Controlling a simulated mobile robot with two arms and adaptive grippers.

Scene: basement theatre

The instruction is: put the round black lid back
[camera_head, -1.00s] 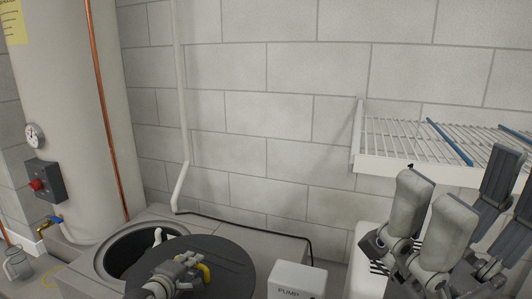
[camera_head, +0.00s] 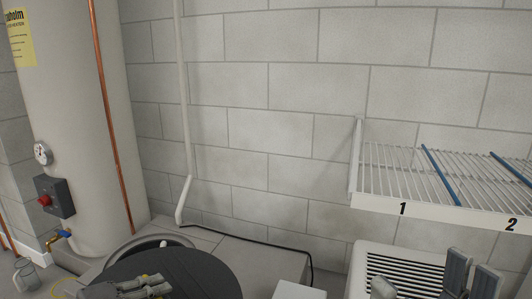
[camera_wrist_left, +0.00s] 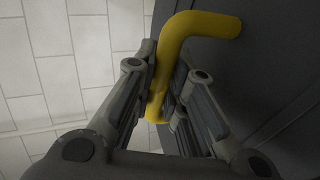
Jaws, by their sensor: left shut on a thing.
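The round black lid (camera_head: 190,266) is at the bottom of the head view, overlapping a round opening (camera_head: 150,246) in the grey floor box; only the opening's rear rim shows. I cannot tell whether the lid touches the rim. My left gripper (camera_head: 150,286) is over the lid. In the left wrist view its fingers (camera_wrist_left: 163,108) are shut on the lid's yellow bent handle (camera_wrist_left: 190,27), with the dark lid (camera_wrist_left: 270,75) beside it. My right gripper (camera_head: 425,280) is at the lower right, partly cut off; its fingers look apart and empty.
A white pump box (camera_head: 300,290) stands right of the lid. A tank (camera_head: 75,120) with a valve stands left, near a glass jug (camera_head: 27,274). A black cable (camera_head: 260,243) runs behind.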

